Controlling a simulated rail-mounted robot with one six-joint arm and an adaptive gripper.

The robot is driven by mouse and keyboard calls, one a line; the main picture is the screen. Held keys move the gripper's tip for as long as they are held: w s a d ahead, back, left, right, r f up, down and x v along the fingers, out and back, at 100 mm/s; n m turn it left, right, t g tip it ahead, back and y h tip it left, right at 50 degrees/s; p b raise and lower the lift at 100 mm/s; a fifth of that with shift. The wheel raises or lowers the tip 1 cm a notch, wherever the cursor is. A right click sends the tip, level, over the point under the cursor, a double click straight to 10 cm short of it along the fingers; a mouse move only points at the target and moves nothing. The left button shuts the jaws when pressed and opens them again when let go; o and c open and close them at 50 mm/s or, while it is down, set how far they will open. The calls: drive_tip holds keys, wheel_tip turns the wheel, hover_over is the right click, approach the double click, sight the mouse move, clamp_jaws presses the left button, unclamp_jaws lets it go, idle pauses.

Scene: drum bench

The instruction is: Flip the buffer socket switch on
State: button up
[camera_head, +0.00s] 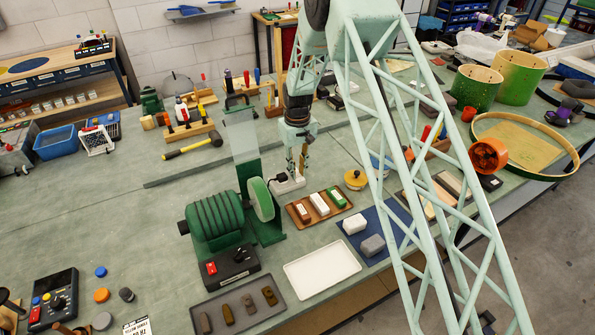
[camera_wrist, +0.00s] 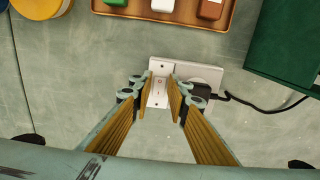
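The buffer socket (camera_head: 289,185) is a white block on the bench, just behind the green buffer (camera_head: 215,220). My gripper (camera_head: 297,172) points down over the socket. In the wrist view its fingertips (camera_wrist: 160,80) stand either side of the switch with a narrow gap and nothing held. I cannot tell whether they touch the socket, nor the switch's position.
A tray with several small blocks (camera_head: 319,207) lies right of the buffer, in front of the socket. A round yellow-lidded tin (camera_head: 355,179) stands to the right. Bare bench lies left of the buffer.

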drive_tip(key=c, duration=0.4)
drive_tip(key=shift+w+a+r+g+h+p, duration=0.1)
drive_tip(key=shift+w+g+h+p, duration=0.2)
drive_tip(key=shift+g, duration=0.35)
drive_tip(key=shift+w+a+g+h+p, duration=0.1)
drive_tip(key=shift+g+h+p, duration=0.25)
drive_tip(key=shift+g, duration=0.3)
drive_tip(key=o, duration=0.5)
drive_tip(key=shift+o, duration=0.2)
drive_tip(key=shift+r, duration=0.15)
drive_tip(key=v, duration=1.1)
drive_tip(key=shift+r, duration=0.35)
